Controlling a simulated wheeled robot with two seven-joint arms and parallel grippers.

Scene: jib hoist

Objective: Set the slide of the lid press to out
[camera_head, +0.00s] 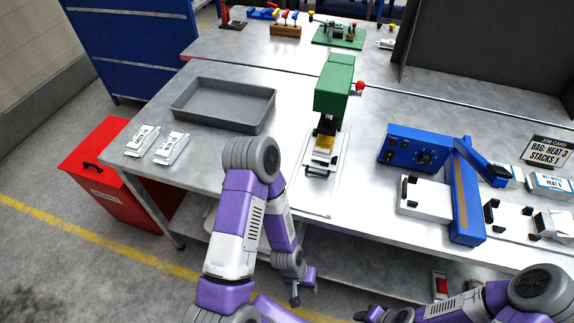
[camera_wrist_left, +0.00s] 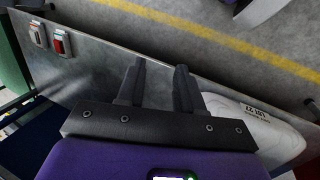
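The lid press is green (camera_head: 334,85), with a red knob (camera_head: 360,86) on its right side, and stands on the middle of the bench. Its slide (camera_head: 319,168) is a pale plate at the press's foot on the front side, with a yellow block (camera_head: 324,142) near its rear. I cannot tell how far out the slide sits. My left gripper (camera_head: 299,284) hangs below the bench's front edge, away from the press. In the left wrist view its two fingers (camera_wrist_left: 158,88) are apart with nothing between them. My right gripper (camera_head: 372,314) is at the bottom edge, mostly cut off.
A grey tray (camera_head: 222,105) and two white packs (camera_head: 171,148) lie left of the press. A blue heat sealer (camera_head: 415,149) stands right. A red bin (camera_head: 103,170) is at the bench's left end. A white sack (camera_wrist_left: 255,125) lies below in the wrist view.

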